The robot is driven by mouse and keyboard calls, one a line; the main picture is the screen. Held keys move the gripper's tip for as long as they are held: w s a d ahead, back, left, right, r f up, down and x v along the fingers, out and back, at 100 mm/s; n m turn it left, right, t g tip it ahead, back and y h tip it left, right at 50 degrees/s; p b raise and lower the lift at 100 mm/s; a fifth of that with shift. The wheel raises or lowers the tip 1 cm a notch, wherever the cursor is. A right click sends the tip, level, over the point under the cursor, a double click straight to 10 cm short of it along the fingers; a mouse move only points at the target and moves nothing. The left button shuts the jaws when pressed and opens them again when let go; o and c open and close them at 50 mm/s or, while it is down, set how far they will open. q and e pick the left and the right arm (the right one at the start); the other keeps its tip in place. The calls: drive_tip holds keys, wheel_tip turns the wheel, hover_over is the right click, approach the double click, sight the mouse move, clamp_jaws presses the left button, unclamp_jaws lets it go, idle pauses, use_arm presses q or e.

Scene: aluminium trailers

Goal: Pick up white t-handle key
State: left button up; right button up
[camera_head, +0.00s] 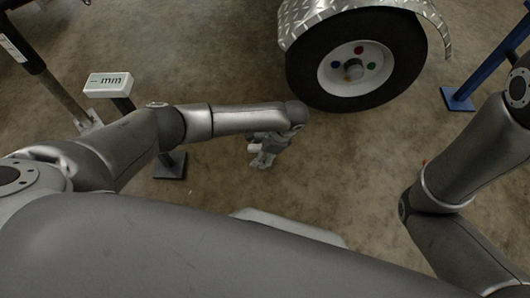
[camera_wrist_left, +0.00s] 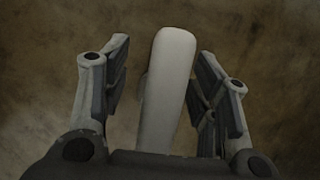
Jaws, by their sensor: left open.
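The white t-handle key (camera_wrist_left: 167,90) shows in the left wrist view as a long pale bar with a rounded end. It lies between the two fingers of my left gripper (camera_wrist_left: 160,85), with a visible gap on the left and a smaller one on the right. The gripper is open around it. In the head view my left gripper (camera_head: 263,158) points down over the floor, and a small white piece (camera_head: 254,149) shows beside its fingers. The rest of the key is hidden. My right gripper is out of view; only the right arm shows.
A trailer wheel (camera_head: 354,68) with coloured nuts, under a tread-plate fender (camera_head: 345,12), stands beyond my left gripper. A white box marked "mm" (camera_head: 108,84) sits on a dark stand at left. A blue stand (camera_head: 485,70) is at right. Concrete floor (camera_head: 215,60) is open between.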

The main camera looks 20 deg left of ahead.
use_arm(q)
clamp_jaws()
drive_tip(key=shift+r, duration=0.15)
idle(0.4)
